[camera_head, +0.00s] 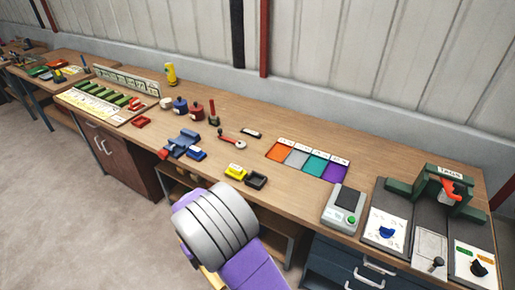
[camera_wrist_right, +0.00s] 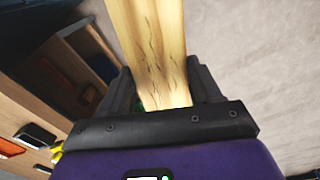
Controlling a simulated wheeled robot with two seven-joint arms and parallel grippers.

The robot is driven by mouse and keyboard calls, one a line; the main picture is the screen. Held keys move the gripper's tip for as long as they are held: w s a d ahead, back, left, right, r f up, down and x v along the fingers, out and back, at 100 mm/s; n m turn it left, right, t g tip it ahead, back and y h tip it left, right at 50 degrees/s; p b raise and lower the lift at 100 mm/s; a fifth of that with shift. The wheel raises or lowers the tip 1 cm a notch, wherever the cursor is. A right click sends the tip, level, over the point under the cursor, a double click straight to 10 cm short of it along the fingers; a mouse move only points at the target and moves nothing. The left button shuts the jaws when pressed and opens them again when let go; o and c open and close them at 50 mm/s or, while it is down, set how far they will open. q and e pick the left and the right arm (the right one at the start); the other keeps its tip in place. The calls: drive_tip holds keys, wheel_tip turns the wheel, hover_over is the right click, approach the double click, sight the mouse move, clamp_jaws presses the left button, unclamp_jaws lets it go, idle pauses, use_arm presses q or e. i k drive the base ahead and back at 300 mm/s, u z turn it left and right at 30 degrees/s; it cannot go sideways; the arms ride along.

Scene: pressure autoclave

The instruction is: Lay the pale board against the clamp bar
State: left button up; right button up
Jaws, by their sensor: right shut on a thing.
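The pale board (camera_wrist_right: 150,45) is long wood with dark grain cracks. In the right wrist view it runs from between my right gripper's fingers (camera_wrist_right: 163,90) up past the top edge. The black fingers are shut on it, one on each side. In the head view my purple and grey arm covers the gripper; a tan sliver (camera_head: 212,281) beside it may be the board. I cannot tell for sure which part is the clamp bar; a green frame with an orange-red lever (camera_head: 449,189) stands at the bench's right end. My left gripper is out of view.
The long wooden bench (camera_head: 300,205) carries a blue vise-like tool (camera_head: 181,143), yellow (camera_head: 235,171) and black blocks, coloured squares (camera_head: 308,162), a grey device with a green button (camera_head: 344,208) and dial panels (camera_head: 387,229). Bare wood lies between the blocks and the grey device.

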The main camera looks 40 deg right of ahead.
sight(246, 139)
drive_tip(key=u, duration=0.15)
drive_tip(key=k, duration=0.15)
drive_tip(key=z, duration=0.95)
